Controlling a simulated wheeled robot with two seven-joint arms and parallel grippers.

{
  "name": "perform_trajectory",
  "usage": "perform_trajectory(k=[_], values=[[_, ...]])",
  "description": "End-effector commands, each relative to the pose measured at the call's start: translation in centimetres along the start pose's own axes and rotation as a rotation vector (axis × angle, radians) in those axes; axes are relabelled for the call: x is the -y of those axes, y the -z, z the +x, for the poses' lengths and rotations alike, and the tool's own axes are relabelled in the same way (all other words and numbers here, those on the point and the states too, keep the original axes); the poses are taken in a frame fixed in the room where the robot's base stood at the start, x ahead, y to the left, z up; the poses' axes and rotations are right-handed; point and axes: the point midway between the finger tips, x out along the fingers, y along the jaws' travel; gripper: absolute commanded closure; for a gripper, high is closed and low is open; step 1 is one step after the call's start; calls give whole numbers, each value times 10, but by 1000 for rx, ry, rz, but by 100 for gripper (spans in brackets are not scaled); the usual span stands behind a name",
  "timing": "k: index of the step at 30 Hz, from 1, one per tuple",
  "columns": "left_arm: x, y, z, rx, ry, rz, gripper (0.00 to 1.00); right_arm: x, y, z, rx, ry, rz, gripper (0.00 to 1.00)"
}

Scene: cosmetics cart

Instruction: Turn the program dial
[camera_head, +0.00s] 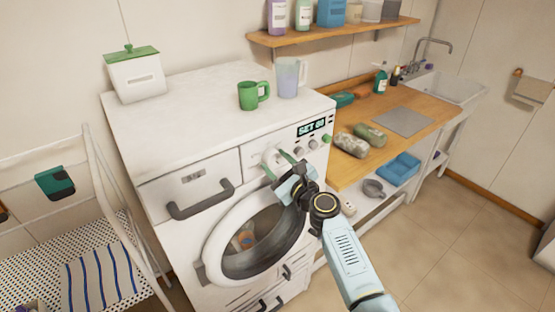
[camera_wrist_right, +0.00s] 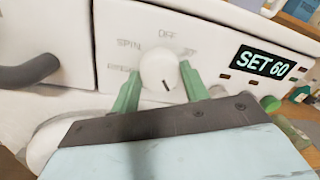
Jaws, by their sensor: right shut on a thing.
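The program dial (camera_head: 270,157) is a round white knob on the front panel of the white washing machine (camera_head: 160,215). The fingers also show in the right wrist view (camera_wrist_right: 160,88). The display (camera_wrist_right: 264,62) to the right reads "SET 60". My left gripper is not in view.
A green button (camera_head: 326,139) and small knobs sit right of the dial. A drawer handle (camera_head: 200,199) juts out at left. A green mug (camera_head: 252,95), a clear jug (camera_head: 288,78) and a white lidded box (camera_head: 134,75) stand on top. A wooden counter (camera_head: 415,105) adjoins at right.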

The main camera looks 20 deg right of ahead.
Motion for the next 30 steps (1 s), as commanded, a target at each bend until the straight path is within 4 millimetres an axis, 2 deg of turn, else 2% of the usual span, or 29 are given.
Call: perform_trajectory(k=[9, 25, 26, 30], values=[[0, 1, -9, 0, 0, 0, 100, 0, 0, 0, -10, 2, 117, 78], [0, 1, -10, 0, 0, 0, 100, 0, 0, 0, -11, 2, 138, 78], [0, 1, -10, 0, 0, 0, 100, 0, 0, 0, -11, 2, 138, 52], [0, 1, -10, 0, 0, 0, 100, 0, 0, 0, -11, 2, 137, 34]])
